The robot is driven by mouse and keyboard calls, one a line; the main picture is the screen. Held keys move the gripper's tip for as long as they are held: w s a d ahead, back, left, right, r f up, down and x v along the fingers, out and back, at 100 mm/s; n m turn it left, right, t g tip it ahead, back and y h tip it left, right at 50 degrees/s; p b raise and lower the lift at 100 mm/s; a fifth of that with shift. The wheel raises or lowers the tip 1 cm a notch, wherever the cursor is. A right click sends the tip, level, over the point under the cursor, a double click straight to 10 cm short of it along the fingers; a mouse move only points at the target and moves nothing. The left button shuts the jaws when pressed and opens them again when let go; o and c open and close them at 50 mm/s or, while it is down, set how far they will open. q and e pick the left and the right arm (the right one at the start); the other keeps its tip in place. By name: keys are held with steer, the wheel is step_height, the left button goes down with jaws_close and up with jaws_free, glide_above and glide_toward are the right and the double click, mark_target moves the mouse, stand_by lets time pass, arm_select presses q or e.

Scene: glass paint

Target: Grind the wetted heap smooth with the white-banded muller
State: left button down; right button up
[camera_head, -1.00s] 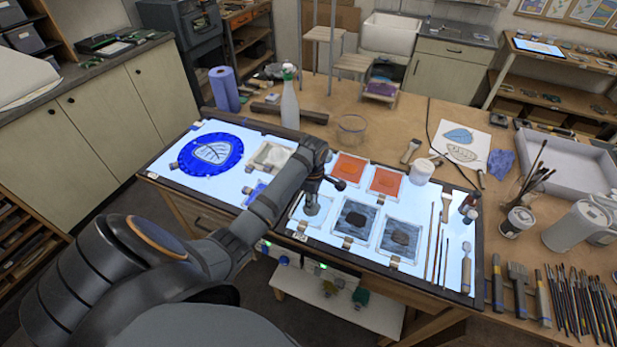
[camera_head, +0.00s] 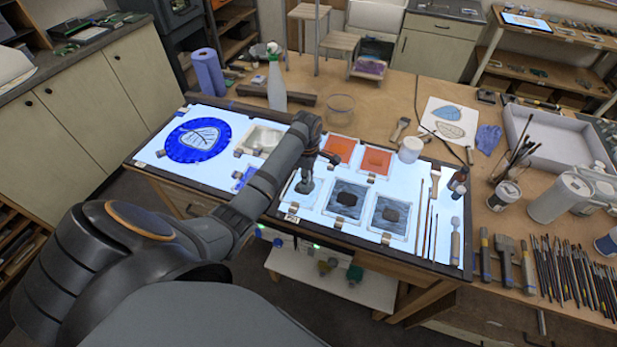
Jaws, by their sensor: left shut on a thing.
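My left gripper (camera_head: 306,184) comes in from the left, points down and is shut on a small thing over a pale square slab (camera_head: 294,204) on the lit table. The held thing is mostly hidden by the fingers; I cannot make out a white band. It seems to be at or just above the slab face; contact cannot be told. No heap shows clearly on this slab. My right gripper is not in view.
Two orange squares (camera_head: 375,162) and a white pot (camera_head: 410,149) lie behind the slabs. A white spray bottle (camera_head: 276,85) stands at the table's back edge. A blue leaf disc (camera_head: 200,140) lies at left. Slim tools (camera_head: 434,205) lie at the right end.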

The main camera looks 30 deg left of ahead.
arm_select(q)
steer(key=shift+s+a, duration=0.2)
steer(key=shift+a, duration=0.3)
steer(key=shift+s+a, duration=0.2)
steer(key=shift+a, duration=0.3)
steer(key=shift+s+a, duration=0.15)
steer(key=shift+s, duration=0.45)
steer(key=shift+s+d+f, duration=0.15)
steer(key=shift+s+d, duration=0.35)
steer(key=shift+d, duration=0.05)
steer(key=shift+w+d, duration=0.15)
steer(key=shift+d, duration=0.9)
steer(key=shift+w+r, duration=0.15)
steer(key=shift+r, duration=2.5)
